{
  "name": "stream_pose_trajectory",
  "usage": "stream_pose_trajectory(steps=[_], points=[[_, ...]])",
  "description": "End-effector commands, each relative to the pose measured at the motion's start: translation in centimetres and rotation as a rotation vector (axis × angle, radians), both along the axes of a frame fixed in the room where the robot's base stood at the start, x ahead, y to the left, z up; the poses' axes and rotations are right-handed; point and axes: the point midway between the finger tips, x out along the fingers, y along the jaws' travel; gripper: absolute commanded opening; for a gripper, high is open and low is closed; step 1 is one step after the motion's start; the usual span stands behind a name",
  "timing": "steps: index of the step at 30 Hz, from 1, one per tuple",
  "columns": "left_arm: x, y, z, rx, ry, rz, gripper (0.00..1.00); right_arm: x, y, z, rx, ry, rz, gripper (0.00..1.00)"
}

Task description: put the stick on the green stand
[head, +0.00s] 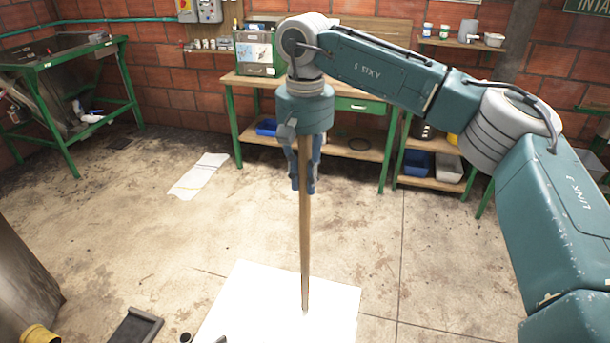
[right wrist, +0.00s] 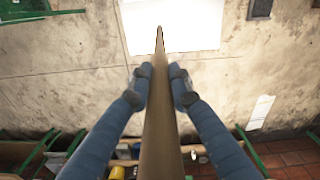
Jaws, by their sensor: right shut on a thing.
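The stick (head: 305,235) is a long, thin brown wooden pole. It hangs nearly upright from my right gripper (head: 305,180), which is shut on its upper part. Its lower end shows in front of a bright white panel; I cannot tell whether it touches it. In the right wrist view the stick (right wrist: 160,110) runs between the two blue fingers and narrows away toward the white panel. A green-framed stand (head: 70,110) with a grey metal basin is at the far left, well away from the stick. My left gripper is not in view.
The white panel (head: 245,310) lies below the stick. A green-legged workbench (head: 235,125) stands behind the gripper, with blue bins on its lower shelf. A white cloth (head: 200,175) lies on the concrete floor. A dark tray (head: 135,328) is at the bottom left. The left-middle floor is mostly clear.

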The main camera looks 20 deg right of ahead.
Motion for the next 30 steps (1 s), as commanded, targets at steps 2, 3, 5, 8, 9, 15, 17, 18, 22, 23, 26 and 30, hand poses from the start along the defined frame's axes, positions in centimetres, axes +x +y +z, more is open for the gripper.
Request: stream_pose_trajectory(steps=[2, 3, 5, 8, 9, 15, 17, 18, 22, 23, 26, 30], points=[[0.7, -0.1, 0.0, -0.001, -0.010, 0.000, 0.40, 0.0, 0.0, -0.2, 0.000, 0.000, 0.000, 0.25], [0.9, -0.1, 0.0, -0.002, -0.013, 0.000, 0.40, 0.0, 0.0, -0.2, 0.000, 0.000, 0.000, 0.33], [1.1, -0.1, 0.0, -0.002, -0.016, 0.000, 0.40, 0.0, 0.0, -0.2, 0.000, 0.001, 0.000, 0.38], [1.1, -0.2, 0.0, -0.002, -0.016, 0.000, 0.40, 0.0, 0.0, -0.2, 0.000, 0.001, 0.000, 0.38], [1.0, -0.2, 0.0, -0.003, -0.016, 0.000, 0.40, 0.0, 0.0, -0.2, 0.000, 0.001, 0.000, 0.38], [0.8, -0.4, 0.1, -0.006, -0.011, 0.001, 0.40, 0.0, 0.0, 0.4, 0.000, -0.001, 0.000, 0.38], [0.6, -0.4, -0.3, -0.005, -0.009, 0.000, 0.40, 0.1, 0.0, 0.9, 0.001, -0.003, -0.001, 0.38], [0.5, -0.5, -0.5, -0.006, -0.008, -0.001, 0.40, 0.1, 0.1, 1.5, 0.001, -0.004, -0.001, 0.38], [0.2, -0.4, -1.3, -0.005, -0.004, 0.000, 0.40, 0.1, 0.1, 4.1, 0.002, -0.004, -0.001, 0.38], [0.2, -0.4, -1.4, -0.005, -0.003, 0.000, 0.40, 0.1, 0.1, 4.9, 0.001, -0.004, -0.001, 0.38], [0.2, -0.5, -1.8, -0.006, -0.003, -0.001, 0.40, 0.1, 0.1, 7.1, 0.001, -0.004, -0.001, 0.38], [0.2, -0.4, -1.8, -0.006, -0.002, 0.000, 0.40, 0.0, 0.0, 9.9, 0.001, -0.002, -0.001, 0.38]])
